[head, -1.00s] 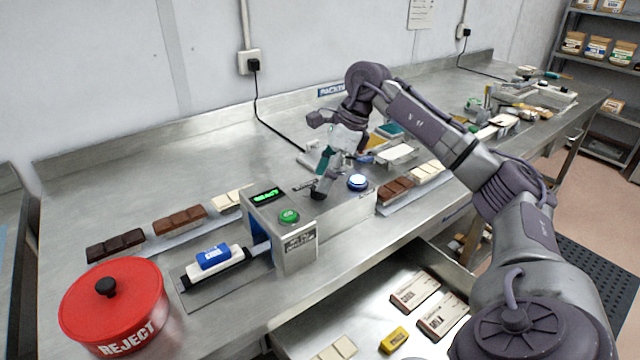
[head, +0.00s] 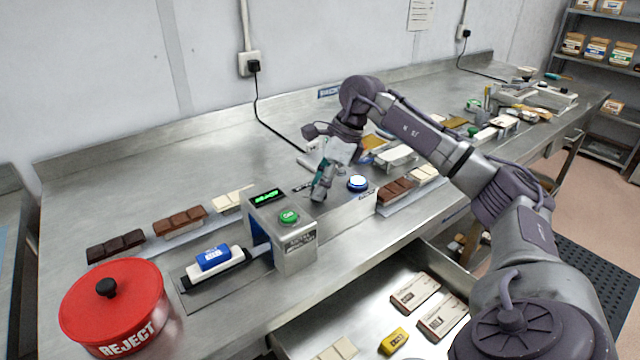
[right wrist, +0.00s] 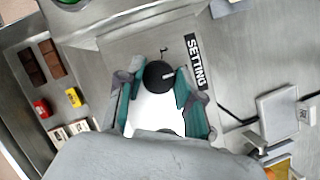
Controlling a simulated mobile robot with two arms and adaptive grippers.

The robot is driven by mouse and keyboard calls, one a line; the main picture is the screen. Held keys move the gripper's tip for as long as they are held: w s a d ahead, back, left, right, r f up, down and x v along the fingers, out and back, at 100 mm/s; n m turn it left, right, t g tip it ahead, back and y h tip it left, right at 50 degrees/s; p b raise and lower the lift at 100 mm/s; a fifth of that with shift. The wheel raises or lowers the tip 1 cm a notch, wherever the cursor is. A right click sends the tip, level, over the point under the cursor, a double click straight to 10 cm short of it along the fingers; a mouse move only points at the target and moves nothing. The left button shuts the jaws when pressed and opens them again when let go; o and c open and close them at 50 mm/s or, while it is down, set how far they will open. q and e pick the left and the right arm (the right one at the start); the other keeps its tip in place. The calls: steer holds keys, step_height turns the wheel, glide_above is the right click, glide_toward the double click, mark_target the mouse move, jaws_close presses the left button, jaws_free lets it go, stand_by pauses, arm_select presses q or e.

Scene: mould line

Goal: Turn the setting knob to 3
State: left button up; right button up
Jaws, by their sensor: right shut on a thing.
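The setting knob (right wrist: 158,74) is round and black with a pale mark. In the right wrist view it sits between the fingertips of my right gripper, beside the black SETTING label (right wrist: 195,62). My right gripper (right wrist: 157,80) is shut on the knob. In the head view my right gripper (head: 320,190) reaches down onto the top of the grey machine (head: 296,246), and its fingers hide the knob. The scale numbers around the knob are too small to read. My left gripper is not in view.
A red REJECT tub (head: 112,300) stands at the front left.

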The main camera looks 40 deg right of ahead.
steer(key=shift+m, duration=0.3)
steer(key=m+h, duration=0.1)
steer(key=m, duration=0.1)
steer(key=m+t, duration=0.1)
steer(key=m, duration=0.2)
steer(key=shift+t+h, duration=0.3)
steer(key=shift+h, duration=0.1)
steer(key=m+h, duration=0.1)
steer(key=m, duration=0.2)
steer(key=m+h, duration=0.1)
steer(key=m, duration=0.2)
steer(key=shift+s+a, duration=0.1)
steer(key=shift+m, duration=0.3)
steer(key=o, duration=1.2)
steer(key=shift+c, duration=0.2)
steer(key=shift+r, duration=0.1)
steer(key=v, duration=1.1)
steer(key=shift+s+a+r, duration=0.15)
steer(key=shift+s+r, duration=0.15)
steer(key=shift+s, duration=0.05)
